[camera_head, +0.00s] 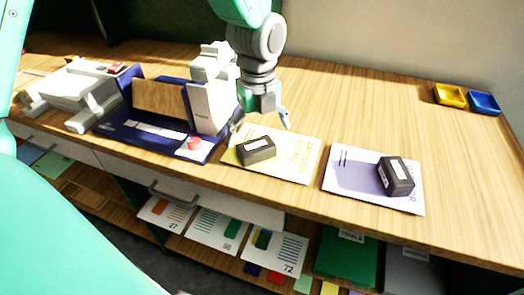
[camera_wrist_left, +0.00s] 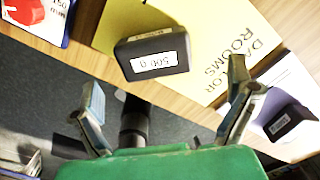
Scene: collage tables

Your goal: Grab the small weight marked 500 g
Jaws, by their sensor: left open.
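A small black weight (camera_head: 256,151) lies on a yellow sheet on the table. In the left wrist view the same weight (camera_wrist_left: 152,57) shows a white label reading 500 g, upside down. A second black weight (camera_head: 395,176) lies on a white and purple sheet to its right; it also shows in the left wrist view (camera_wrist_left: 291,122), its label too small to read. My left gripper (camera_head: 262,122) is open and empty, just behind and above the 500 g weight. In the wrist view its fingers (camera_wrist_left: 165,88) are spread, with the weight beyond them. My right gripper is not seen.
A blue stand with a red knob (camera_head: 194,143) and grey body (camera_head: 208,105) stands close left of the yellow sheet (camera_head: 300,157). Yellow (camera_head: 450,95) and blue (camera_head: 484,103) trays sit at the back right. The wooden table (camera_head: 350,110) is clear between. Cards lie on a lower shelf.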

